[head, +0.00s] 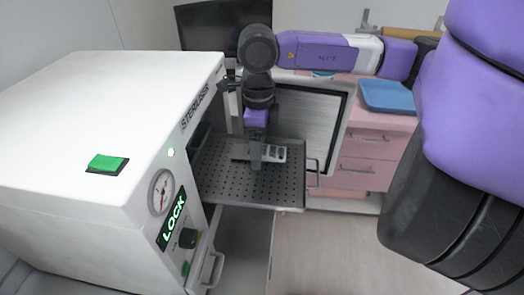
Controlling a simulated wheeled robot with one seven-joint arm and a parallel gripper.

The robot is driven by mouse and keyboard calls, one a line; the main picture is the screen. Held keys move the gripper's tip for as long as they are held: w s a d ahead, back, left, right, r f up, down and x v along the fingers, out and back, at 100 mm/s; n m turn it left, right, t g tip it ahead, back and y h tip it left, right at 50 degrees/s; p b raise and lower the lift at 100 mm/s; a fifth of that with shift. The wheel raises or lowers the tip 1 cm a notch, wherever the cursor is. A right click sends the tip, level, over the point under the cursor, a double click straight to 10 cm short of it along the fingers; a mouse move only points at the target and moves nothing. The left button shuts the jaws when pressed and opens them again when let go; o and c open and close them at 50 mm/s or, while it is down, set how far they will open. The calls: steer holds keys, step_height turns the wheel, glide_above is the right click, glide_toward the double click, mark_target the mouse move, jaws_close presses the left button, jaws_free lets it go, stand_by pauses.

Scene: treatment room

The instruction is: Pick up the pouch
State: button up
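The pouch (273,153) looks like a small pale packet with dark marks. It lies on a grey perforated tray (228,181) that sticks out from the front of the white steriliser. My gripper (255,162) points straight down over the pouch, and its fingers hide part of it. The fingers look like one narrow shape from here, so I cannot tell whether they are open or shut, or whether they touch the pouch.
The white steriliser (100,90) fills the left, with a green button (108,163), a gauge (162,192) and a lit LOCK display (173,219). A pink drawer cabinet (365,160) with a blue tray (387,96) stands behind right. Floor (325,250) shows clear at front.

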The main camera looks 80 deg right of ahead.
steer(key=shift+c, duration=0.2)
steer(key=c, duration=1.4)
